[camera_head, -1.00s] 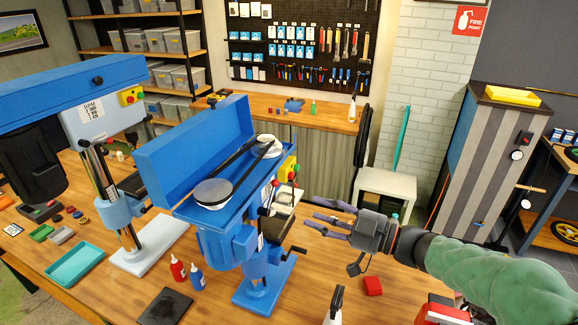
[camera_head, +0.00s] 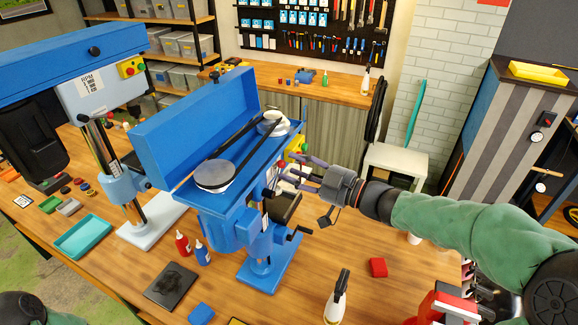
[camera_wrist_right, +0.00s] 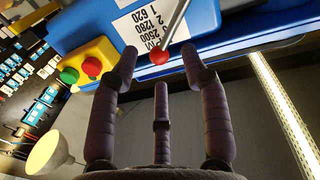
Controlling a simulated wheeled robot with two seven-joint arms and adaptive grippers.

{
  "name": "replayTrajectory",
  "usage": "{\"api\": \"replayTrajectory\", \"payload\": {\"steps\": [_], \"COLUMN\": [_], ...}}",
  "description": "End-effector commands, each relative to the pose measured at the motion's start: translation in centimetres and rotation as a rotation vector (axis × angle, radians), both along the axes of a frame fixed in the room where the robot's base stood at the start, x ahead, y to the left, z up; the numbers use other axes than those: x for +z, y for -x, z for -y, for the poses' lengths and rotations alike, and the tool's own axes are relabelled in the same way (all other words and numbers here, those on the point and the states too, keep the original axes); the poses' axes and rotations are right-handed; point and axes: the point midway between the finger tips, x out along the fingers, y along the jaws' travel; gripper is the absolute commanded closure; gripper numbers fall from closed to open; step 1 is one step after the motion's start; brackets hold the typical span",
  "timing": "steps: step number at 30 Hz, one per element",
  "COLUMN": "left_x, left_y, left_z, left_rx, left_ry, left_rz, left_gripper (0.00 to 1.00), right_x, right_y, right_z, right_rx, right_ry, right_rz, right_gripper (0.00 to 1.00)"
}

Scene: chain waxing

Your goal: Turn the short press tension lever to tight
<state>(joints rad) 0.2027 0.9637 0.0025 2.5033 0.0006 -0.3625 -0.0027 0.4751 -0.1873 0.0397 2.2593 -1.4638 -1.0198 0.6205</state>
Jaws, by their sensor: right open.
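The short press (camera_head: 228,228) is the blue drill press with its lid open, showing pulleys and a belt. In the right wrist view a silver lever (camera_wrist_right: 177,22) ends in a red ball knob (camera_wrist_right: 160,57). The knob appears between the spread fingertips of my right gripper (camera_wrist_right: 160,52), which is open; I cannot tell whether they touch it. In the head view my right gripper (camera_head: 284,174) is at the right side of the press head, and its fingers partly hide the levers there. My left gripper is not in view.
A yellow switch box (camera_wrist_right: 88,66) with red and green buttons is close to the fingers. A crank handle (camera_head: 298,233) sticks out below the gripper. The taller press (camera_head: 95,95) stands left.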

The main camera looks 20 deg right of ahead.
Motion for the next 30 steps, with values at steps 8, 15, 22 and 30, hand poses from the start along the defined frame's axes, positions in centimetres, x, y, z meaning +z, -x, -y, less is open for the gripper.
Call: {"api": "replayTrajectory", "payload": {"steps": [8,15,22,30], "left_x": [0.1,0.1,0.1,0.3], "left_y": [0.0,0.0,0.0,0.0], "left_z": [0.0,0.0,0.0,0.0], "left_rx": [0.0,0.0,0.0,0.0], "left_ry": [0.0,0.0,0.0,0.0], "left_rz": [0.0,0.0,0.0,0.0], "left_gripper": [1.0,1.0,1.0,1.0], "right_x": [0.0,0.0,0.0,0.0], "right_y": [-1.6,-1.7,-1.7,-1.7], "right_z": [-1.1,-1.1,-1.2,-1.1], "right_rx": [0.001,-0.001,0.0,0.0], "right_ry": [0.0,0.0,0.0,-0.007], "right_rz": [0.001,0.0,0.0,-0.007], "right_gripper": [0.54,0.54,1.0,1.0]}}
